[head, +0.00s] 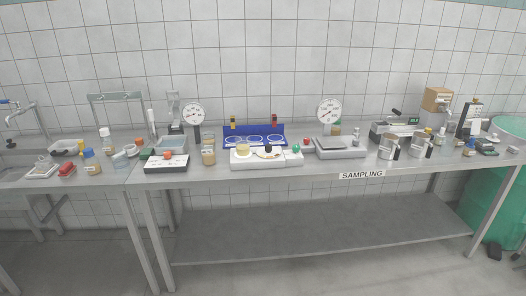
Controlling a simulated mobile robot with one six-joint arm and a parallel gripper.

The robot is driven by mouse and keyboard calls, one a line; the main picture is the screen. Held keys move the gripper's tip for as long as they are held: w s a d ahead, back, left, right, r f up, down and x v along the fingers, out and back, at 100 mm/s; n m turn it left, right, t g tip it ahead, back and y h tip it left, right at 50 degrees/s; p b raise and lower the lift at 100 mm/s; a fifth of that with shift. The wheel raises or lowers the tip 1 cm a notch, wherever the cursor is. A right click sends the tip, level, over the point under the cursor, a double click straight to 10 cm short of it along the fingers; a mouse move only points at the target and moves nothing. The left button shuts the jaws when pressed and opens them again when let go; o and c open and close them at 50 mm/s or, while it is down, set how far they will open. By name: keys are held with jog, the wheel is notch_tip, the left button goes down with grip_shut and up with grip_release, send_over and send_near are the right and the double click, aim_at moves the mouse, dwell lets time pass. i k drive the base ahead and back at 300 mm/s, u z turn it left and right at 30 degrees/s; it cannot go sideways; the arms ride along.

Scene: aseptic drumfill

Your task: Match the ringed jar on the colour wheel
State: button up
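A white bench device (265,161) stands at the front middle of the bench, with a cream round piece (242,150), a dark knob and a green knob (296,149) on top. It may be the colour wheel, but the detail is too small to be sure. Behind it is a blue stand (279,131) with several pale rings marked on its base. A small jar with tan contents (208,158) stands just left of the white device. I cannot tell which jar is ringed. My gripper is not in view.
The steel bench (309,171) is crowded: a scale (340,149), two dial gauges (194,113) (329,112), and metal jugs (389,149) at the right. The lower shelf (320,225) is bare.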

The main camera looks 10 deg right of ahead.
aim_at(268, 152)
jog(key=i, duration=0.85)
jog(key=z, duration=0.05)
